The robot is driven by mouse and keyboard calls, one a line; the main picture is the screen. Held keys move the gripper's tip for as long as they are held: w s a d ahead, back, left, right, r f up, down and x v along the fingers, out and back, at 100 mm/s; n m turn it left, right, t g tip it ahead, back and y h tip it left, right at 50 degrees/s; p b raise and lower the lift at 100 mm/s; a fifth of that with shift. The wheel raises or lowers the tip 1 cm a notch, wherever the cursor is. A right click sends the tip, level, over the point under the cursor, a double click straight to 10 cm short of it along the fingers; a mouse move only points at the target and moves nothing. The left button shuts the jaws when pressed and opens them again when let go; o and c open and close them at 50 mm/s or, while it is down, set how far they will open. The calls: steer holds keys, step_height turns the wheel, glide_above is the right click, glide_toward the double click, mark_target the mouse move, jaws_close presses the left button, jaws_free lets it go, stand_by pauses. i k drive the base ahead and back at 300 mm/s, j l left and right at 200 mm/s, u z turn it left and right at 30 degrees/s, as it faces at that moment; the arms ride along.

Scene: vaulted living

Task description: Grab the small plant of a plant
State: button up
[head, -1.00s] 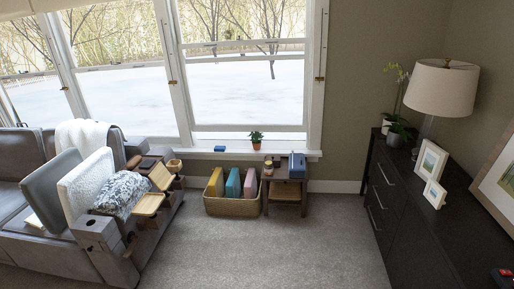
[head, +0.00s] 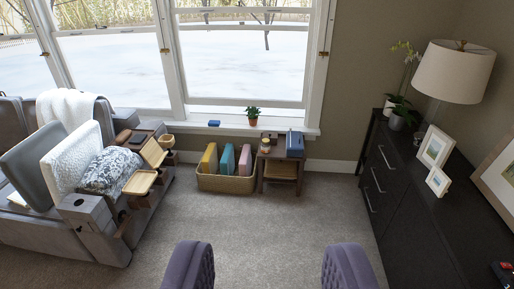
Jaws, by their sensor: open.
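A small green plant in a terracotta-coloured pot (head: 252,116) stands upright on the white windowsill (head: 282,129), near the right end of the window. It is across the room and small in the picture. My gripper is not in view, and nothing is seen touching the plant.
Two purple tufted seat parts (head: 187,266) (head: 350,268) rise at the bottom edge, with carpet between them. A side table (head: 281,164) and basket (head: 226,183) stand below the sill. A grey sofa (head: 90,240) is left; a black dresser (head: 390,215) is right.

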mark_target(253, 120)
steer(key=i, duration=3.45)
steer(key=i+u, duration=0.15)
steer(key=i, duration=0.75)
steer(key=i+l, duration=0.2)
steer(key=i, duration=0.75)
steer(key=j+u, duration=0.05)
